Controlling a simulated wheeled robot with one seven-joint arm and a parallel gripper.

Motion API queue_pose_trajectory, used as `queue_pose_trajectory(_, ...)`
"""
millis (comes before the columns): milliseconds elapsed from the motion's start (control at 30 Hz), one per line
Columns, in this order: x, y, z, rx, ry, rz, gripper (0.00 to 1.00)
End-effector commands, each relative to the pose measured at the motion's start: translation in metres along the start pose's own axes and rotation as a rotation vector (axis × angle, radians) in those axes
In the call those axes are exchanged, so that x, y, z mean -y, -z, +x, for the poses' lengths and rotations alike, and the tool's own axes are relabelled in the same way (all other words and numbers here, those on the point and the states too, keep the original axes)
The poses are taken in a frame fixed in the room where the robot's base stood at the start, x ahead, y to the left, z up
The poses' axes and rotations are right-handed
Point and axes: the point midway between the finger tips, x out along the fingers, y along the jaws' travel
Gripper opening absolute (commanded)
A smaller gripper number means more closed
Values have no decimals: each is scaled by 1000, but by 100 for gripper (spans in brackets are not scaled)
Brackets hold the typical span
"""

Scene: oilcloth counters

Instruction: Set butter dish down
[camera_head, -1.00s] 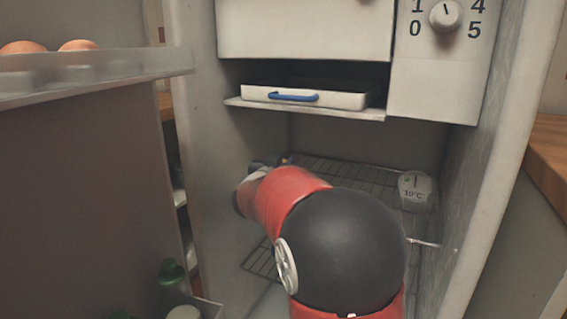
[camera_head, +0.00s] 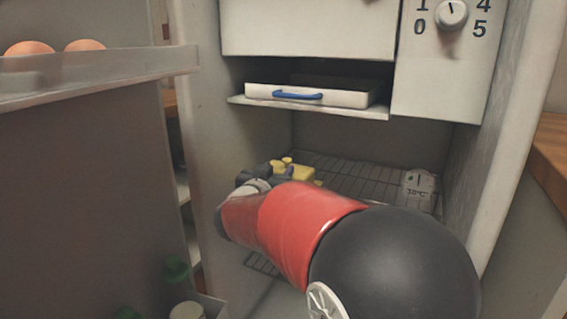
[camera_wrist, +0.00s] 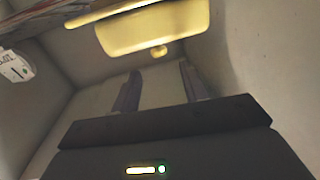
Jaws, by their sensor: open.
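The yellow butter dish (camera_head: 300,173) sits on the wire shelf (camera_head: 362,180) inside the fridge, partly hidden behind my gripper in the head view. In the wrist view the butter dish (camera_wrist: 155,30) is at the top, with a small round knob facing my fingers. My gripper (camera_wrist: 159,78) is open, its two dark fingers apart and nothing between them. The knob appears just beyond the fingertips, clear of them. In the head view my arm covers the front left of the shelf.
A white tray with a blue handle (camera_head: 298,96) is on the ledge above. A thermometer (camera_head: 418,188) stands at the right of the wire shelf. The shelf's middle right is bare.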

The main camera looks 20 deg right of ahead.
Motion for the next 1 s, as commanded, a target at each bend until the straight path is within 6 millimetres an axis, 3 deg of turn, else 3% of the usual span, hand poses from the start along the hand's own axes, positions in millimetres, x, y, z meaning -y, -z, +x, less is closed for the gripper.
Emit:
queue_pose_trajectory(200, 0, 0, -32, 0, 1, -1, 44)
queue_pose_trajectory(467, 0, 0, -39, 0, 4, 1, 44)
queue_pose_trajectory(667, 22, 12, -58, 33, 233, 54, 44)
queue_pose_trajectory(833, 45, 6, -121, 190, 608, 51, 44)
queue_pose_trajectory(933, 40, -16, -168, 346, 768, -11, 44)
queue_pose_trajectory(1000, 24, -38, -200, 473, 835, -77, 44)
